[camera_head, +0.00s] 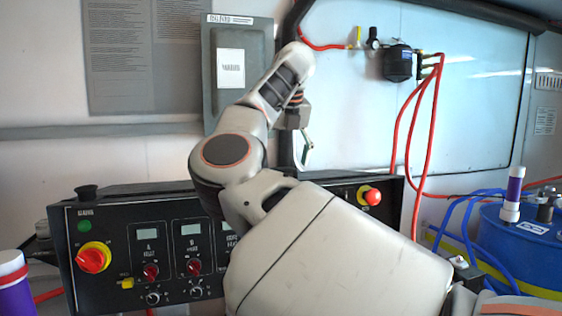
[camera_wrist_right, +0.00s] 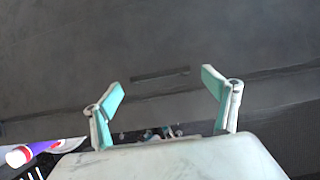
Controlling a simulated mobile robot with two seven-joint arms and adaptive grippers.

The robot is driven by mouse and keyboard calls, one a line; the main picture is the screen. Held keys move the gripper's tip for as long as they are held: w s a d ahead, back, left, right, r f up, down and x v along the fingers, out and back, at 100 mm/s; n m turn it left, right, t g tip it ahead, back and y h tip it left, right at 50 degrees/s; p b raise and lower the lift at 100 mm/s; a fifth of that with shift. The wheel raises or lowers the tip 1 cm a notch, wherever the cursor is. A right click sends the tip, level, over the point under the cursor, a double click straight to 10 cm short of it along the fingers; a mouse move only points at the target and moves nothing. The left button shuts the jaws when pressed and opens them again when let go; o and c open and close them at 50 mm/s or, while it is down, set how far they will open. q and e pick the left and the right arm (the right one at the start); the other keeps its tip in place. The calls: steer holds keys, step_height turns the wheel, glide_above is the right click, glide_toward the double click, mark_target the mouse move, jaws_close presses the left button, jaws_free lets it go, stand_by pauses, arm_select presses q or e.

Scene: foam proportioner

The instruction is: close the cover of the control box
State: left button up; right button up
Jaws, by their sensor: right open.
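A black control panel box (camera_head: 110,235) with red knobs and small displays stands in front of the wall, partly hidden by my right arm. A grey wall box (camera_head: 240,108) with a white label hangs behind it, its front apparently flat. I cannot tell which one has the cover in question. My right gripper (camera_head: 304,148) is mostly hidden behind my arm, right of the grey box and above the panel box. In the right wrist view its two teal-padded fingers (camera_wrist_right: 163,90) are spread with nothing between them, facing a dark grey surface (camera_wrist_right: 160,40). My left gripper is out of view.
A red button (camera_head: 372,197) sits at the panel's right end. Red hoses (camera_head: 409,120) hang from a black wall fitting (camera_head: 397,63). A blue drum (camera_head: 520,245) with blue hoses stands at right, and a purple cylinder (camera_head: 14,290) at lower left.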

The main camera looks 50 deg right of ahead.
steer(key=shift+w+r, duration=0.1)
step_height(320, 180, up, 10)
stand_by(0.5)
stand_by(0.6)
